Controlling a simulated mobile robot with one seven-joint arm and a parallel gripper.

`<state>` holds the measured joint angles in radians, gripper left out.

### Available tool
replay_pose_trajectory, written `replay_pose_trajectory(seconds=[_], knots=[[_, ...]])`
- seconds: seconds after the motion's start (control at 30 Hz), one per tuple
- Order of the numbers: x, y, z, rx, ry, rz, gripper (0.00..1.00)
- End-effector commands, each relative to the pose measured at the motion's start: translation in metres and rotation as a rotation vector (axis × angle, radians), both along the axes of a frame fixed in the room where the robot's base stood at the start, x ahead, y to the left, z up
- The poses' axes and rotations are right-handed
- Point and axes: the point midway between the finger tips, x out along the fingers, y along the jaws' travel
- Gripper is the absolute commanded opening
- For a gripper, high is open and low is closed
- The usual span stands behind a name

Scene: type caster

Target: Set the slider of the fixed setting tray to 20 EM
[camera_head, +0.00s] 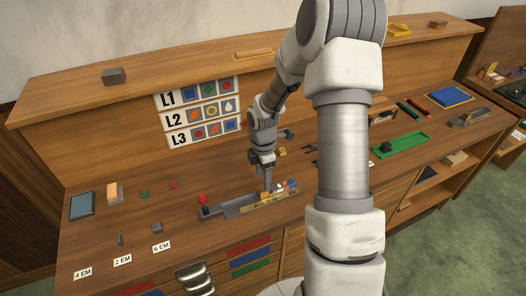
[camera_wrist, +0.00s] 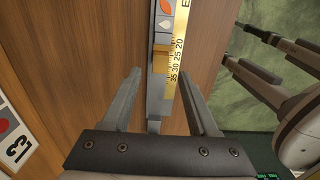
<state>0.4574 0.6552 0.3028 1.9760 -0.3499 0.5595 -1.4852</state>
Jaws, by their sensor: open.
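The fixed setting tray (camera_head: 238,210) is a long grey channel with a brass scale on the workbench. In the wrist view its channel (camera_wrist: 156,98) runs vertically, and the scale (camera_wrist: 179,50) shows 20, 25, 30 and 35, with 20 farther up. The yellow-brown slider (camera_wrist: 160,58) sits in the channel beside roughly 25 to 30. My gripper (camera_wrist: 161,75) is open, one finger on each side of the channel, with the fingertips just short of the slider in the picture. In the head view my gripper (camera_head: 266,188) points down over the tray. Finger contact cannot be told.
Small tiles with pictures lie in the tray beyond the slider. A red-knobbed lever (camera_head: 202,199) stands at the tray's left end. A sign board (camera_head: 199,113) with L1 to L3 stands behind. A green tray (camera_head: 400,145) lies to the right. The bench front-left holds label cards.

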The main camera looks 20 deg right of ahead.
Motion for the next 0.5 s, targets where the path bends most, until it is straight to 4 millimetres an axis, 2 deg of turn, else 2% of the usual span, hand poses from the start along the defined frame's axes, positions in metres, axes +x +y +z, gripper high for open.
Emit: replay_pose_trajectory(seconds=[0.03, 0.3, 0.5], knots=[[0.001, -0.001, 0.014, -0.002, -0.005, 0.0, 0.6], [0.001, -0.001, 0.078, -0.002, -0.006, 0.0, 0.6], [0.001, 0.0, 0.112, -0.001, -0.003, 0.0, 0.6]])
